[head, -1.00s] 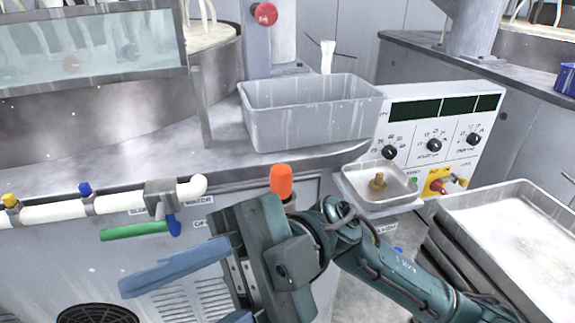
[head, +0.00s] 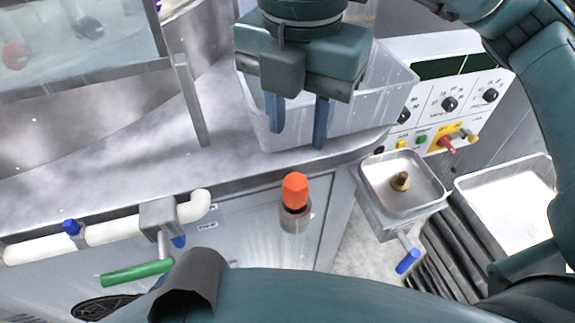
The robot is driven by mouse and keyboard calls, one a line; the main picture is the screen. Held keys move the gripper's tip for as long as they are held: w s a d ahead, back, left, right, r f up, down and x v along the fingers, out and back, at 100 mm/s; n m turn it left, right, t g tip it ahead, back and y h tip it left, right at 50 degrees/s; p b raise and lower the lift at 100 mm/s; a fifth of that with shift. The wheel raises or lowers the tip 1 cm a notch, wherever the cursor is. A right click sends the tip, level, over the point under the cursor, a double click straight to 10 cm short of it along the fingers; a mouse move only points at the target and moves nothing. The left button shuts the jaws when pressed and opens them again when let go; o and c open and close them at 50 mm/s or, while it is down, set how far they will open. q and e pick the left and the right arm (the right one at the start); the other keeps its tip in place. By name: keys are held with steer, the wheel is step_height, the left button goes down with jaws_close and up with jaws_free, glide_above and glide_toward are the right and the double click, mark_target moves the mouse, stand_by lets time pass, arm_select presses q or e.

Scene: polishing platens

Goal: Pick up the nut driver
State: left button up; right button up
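The nut driver (head: 295,188) shows as an orange handle with a dark collar. It stands upright in a grey metal holder (head: 295,218) at the front of the machine cabinet, and its lower part is hidden inside. My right gripper (head: 297,138) points down in front of the grey bin, above the nut driver in the picture. Its two blue fingers are apart with nothing between them, and it does not touch the handle. My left gripper is not in view.
The grey bin (head: 390,112) stands on the counter behind the gripper. A white pipe (head: 115,232) with a green-handled valve (head: 135,274) runs at left. Stacked trays (head: 515,195) stand at right.

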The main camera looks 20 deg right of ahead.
mark_target(296, 180)
steer(key=f, duration=0.6)
steer(key=shift+s+f, duration=0.1)
steer(key=shift+s, duration=0.2)
step_height(296, 180, down, 6)
steer(key=shift+w+f, duration=0.1)
steer(key=shift+f, duration=0.15)
steer(key=shift+r, duration=0.1)
steer(key=c, duration=0.8)
